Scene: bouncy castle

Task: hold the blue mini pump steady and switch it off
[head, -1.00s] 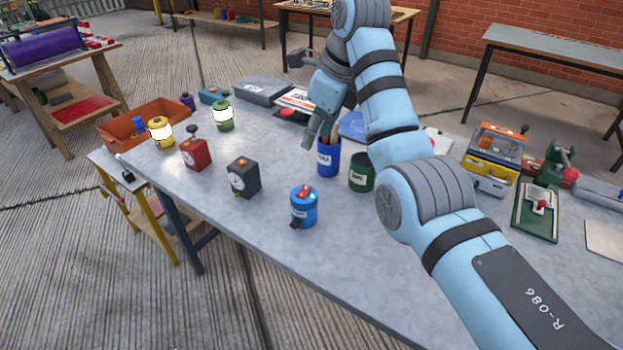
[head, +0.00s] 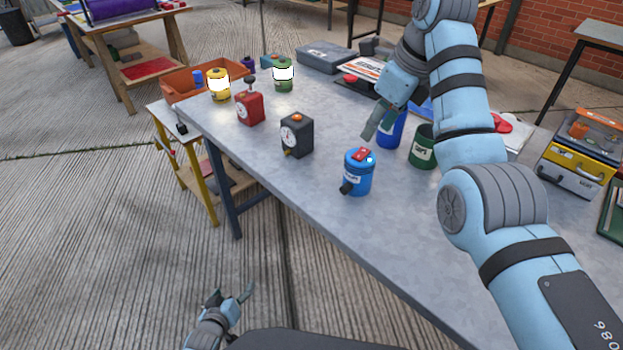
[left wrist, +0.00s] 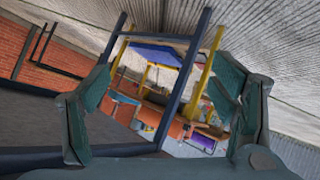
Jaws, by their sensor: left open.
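The blue mini pump (head: 357,178) stands upright on the grey table. It has a red switch (head: 361,154) on top, a small bright light beside the switch, and a black nozzle low at its left. My right gripper (head: 371,130) hangs just above and behind the pump, apart from it in the picture. Its fingers overlap, so I cannot tell its opening. My left gripper (head: 232,296) is open and empty, low over the floor in front of the table. In the left wrist view its spread fingers (left wrist: 165,95) frame table legs, with nothing between them.
On the table (head: 250,160) stand a black box with a dial (head: 297,136), a red one (head: 250,108), and glowing yellow (head: 219,84) and green (head: 283,74) lanterns. A blue cup (head: 391,130) and dark green cup (head: 423,150) stand behind the pump. The table's front edge is clear.

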